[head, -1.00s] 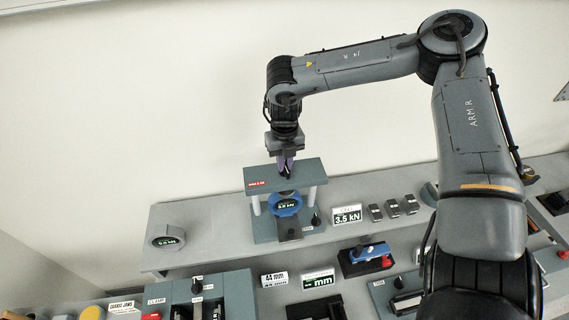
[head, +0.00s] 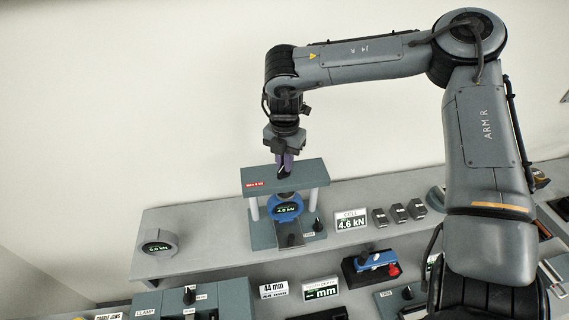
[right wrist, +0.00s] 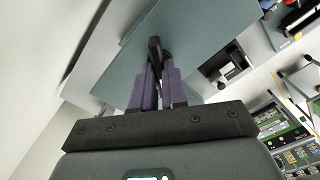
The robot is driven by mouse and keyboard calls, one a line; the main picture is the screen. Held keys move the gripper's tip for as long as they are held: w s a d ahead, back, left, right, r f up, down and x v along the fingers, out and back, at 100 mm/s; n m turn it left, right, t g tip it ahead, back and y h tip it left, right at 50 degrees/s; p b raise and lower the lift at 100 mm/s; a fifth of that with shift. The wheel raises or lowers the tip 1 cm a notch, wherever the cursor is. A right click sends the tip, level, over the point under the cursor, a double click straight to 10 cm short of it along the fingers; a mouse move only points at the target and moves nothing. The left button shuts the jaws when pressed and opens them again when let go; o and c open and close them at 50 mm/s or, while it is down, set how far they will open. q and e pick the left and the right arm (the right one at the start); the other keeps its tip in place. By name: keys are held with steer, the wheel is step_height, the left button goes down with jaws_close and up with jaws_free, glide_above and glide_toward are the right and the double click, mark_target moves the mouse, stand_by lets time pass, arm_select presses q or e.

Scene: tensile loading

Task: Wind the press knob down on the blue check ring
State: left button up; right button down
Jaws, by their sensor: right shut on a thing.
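The press (head: 310,175) stands on the grey shelf, a dark grey-green crossbeam on pale posts. The blue check ring (head: 273,212) sits upright under the beam, with a small lit kN readout on its face. The black press knob (head: 285,174) is on top of the beam, partly hidden by my fingers; it also shows in the right wrist view (right wrist: 154,46). My right gripper (head: 285,168) points down from above, its purple fingers (right wrist: 157,75) shut on the knob. My left gripper is not in view.
A display card (head: 351,221) right of the press reads 4.6 kN. Several small dark blocks (head: 398,213) lie beyond it. A grey ring (head: 158,242) stands at the shelf's left. Below are a clamp unit (head: 190,305) and a blue-and-red device (head: 375,262).

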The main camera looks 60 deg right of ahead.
steer(key=shift+m, duration=0.3)
stand_by(0.4)
steer(key=c, duration=1.2)
jaws_free()
steer(key=shift+o, duration=0.2)
steer(key=shift+r, duration=0.3)
step_height(320, 180, up, 10)
steer(key=shift+r+b, duration=0.15)
steer(key=shift+b, duration=0.25)
